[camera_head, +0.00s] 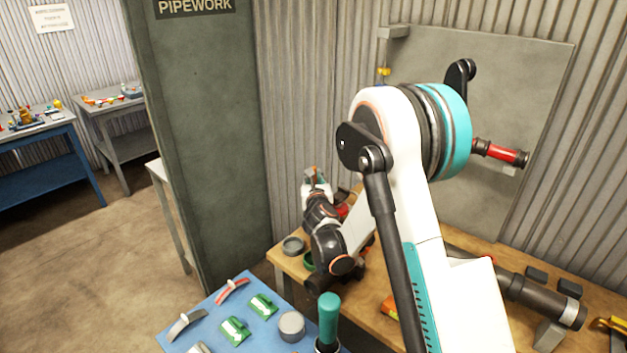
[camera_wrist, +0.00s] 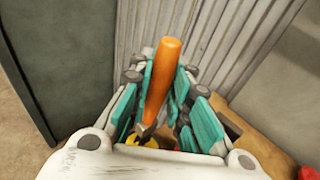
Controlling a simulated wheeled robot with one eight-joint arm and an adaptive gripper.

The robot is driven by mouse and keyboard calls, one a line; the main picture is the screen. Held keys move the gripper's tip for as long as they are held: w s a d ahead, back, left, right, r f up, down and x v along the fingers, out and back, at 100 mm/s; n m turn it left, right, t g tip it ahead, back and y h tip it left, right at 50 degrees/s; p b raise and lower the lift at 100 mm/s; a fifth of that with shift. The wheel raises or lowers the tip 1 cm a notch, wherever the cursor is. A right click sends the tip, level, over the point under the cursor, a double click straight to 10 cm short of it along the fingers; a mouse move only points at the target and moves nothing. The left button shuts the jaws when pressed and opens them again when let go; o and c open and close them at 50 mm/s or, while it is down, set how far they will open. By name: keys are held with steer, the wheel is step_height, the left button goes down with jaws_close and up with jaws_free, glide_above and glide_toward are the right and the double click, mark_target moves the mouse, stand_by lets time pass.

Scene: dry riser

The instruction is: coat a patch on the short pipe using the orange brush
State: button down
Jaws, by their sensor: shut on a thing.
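My gripper (camera_wrist: 160,98), with teal fingers, is shut on the orange brush (camera_wrist: 167,68) in the wrist view. The orange handle points up and away between the fingers; a metal part shows lower down, and the bristles cannot be made out. In the head view my gripper (camera_head: 316,182) is small and far, above the back left of the wooden bench. A dark pipe (camera_head: 535,293) lies along the bench at the right, partly behind my arm. A short red pipe piece (camera_head: 503,153) with dark ends sticks out from the wall panel. I cannot tell which is the short pipe.
A blue table (camera_head: 262,333) in front holds green clamps, a grey disc and a teal-handled tool. A green-grey pillar (camera_head: 210,150) stands left.

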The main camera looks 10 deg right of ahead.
mark_target(314, 168)
steer(key=shift+f+b, duration=0.55)
steer(key=shift+b, duration=0.15)
stand_by(2.0)
steer(key=shift+r, duration=0.15)
stand_by(0.4)
steer(key=shift+r+p, duration=1.7)
steer(key=shift+r, duration=1.7)
steer(key=shift+s, duration=0.1)
